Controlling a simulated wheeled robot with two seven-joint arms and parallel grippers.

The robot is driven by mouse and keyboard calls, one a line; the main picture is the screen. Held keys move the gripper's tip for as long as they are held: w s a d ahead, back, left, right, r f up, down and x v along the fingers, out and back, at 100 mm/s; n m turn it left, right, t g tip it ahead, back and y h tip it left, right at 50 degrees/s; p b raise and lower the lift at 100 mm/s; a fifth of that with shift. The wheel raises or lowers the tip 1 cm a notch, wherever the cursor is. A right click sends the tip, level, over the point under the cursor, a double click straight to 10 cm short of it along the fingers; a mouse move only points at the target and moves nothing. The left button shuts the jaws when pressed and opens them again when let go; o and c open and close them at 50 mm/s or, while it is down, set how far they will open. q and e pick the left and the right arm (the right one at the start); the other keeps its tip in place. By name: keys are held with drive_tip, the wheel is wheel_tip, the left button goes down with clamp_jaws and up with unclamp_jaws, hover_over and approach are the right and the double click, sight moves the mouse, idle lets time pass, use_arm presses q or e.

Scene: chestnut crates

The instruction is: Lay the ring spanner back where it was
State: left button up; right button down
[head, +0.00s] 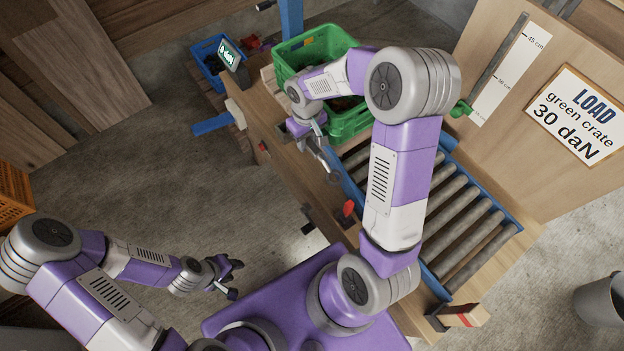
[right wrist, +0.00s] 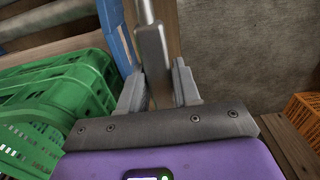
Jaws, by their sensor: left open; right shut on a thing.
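The ring spanner is a grey metal bar; its shaft (right wrist: 153,55) stands between my right gripper's fingers (right wrist: 160,85) in the right wrist view. My right gripper (head: 320,143) is shut on it, near the front side of the wooden bench (head: 275,130), left of the rollers. In the head view the spanner (head: 329,164) is small and points down from the fingers; its lower end is hard to make out. My left gripper (head: 236,280) is open and empty, low over the floor at the lower left.
A green crate (head: 290,62) stands on the bench behind my right arm. Blue-framed rollers (head: 465,225) run to the lower right. A small display (head: 231,53), a blue crate (head: 207,68) and a red knob (head: 347,209) are nearby. An orange crate (head: 12,200) is far left. A bin (head: 600,300) stands right.

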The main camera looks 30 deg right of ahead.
sight(308, 169)
wheel_tip(308, 169, down, 3)
drive_tip(key=shift+f+b, duration=0.1)
drive_tip(key=shift+b, duration=0.7)
use_arm(q)
wheel_tip(308, 169, down, 6)
drive_tip(key=b, duration=0.3)
drive_tip(key=shift+w+r, duration=0.1)
drive_tip(key=shift+r, duration=0.05)
use_arm(e)
wheel_tip(308, 169, down, 10)
drive_tip(key=shift+w+r, duration=0.1)
drive_tip(key=c, duration=0.8)
unclamp_jaws()
